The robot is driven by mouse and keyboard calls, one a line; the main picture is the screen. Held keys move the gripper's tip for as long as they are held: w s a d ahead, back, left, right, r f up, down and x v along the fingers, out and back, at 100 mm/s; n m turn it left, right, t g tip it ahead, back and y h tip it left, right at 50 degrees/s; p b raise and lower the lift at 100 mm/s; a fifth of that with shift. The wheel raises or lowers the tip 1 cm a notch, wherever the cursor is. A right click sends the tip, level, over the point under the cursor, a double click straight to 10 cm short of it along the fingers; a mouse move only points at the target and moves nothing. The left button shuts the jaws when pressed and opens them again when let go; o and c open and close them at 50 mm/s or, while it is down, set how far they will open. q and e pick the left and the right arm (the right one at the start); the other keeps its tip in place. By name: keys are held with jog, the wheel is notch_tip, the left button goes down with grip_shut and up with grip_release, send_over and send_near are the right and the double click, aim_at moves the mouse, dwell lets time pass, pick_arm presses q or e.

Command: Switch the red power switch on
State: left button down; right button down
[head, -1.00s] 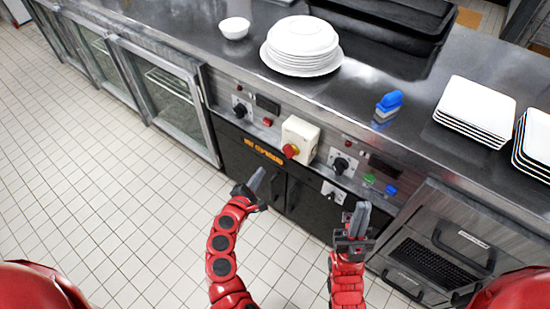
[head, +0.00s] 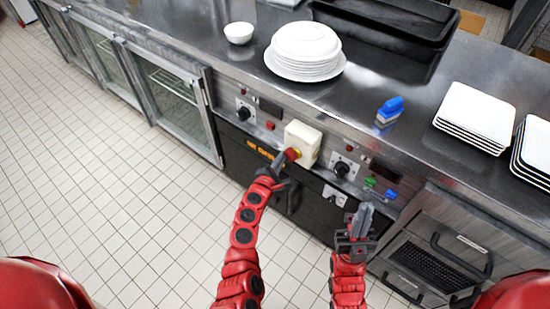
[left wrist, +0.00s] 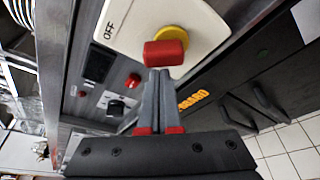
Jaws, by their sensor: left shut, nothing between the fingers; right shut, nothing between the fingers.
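The red power switch (head: 291,154) is a red knob on a yellow disc, on a cream box (head: 305,143) fixed to the counter's front panel. In the left wrist view the red knob (left wrist: 165,52) shows large, with the word OFF on the box face (left wrist: 128,22) beside it. My left gripper (head: 282,160) is shut and empty, its fingertips right at the knob. In the left wrist view the shut fingertips (left wrist: 158,72) lie just below the knob; I cannot tell whether they touch it. My right gripper (head: 365,210) is shut and empty, in front of the panel further right.
The panel also carries black rotary knobs (head: 342,169), a green button (head: 370,181) and a blue button (head: 391,194). Stacked round plates (head: 305,50), a bowl (head: 239,33), a blue-handled item (head: 390,109) and square plates (head: 476,115) stand on the counter. The tiled floor at left is clear.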

dwell(0.5)
pick_arm(q)
jog(key=shift+m+b, duration=0.3)
jog(key=shift+b, duration=0.35)
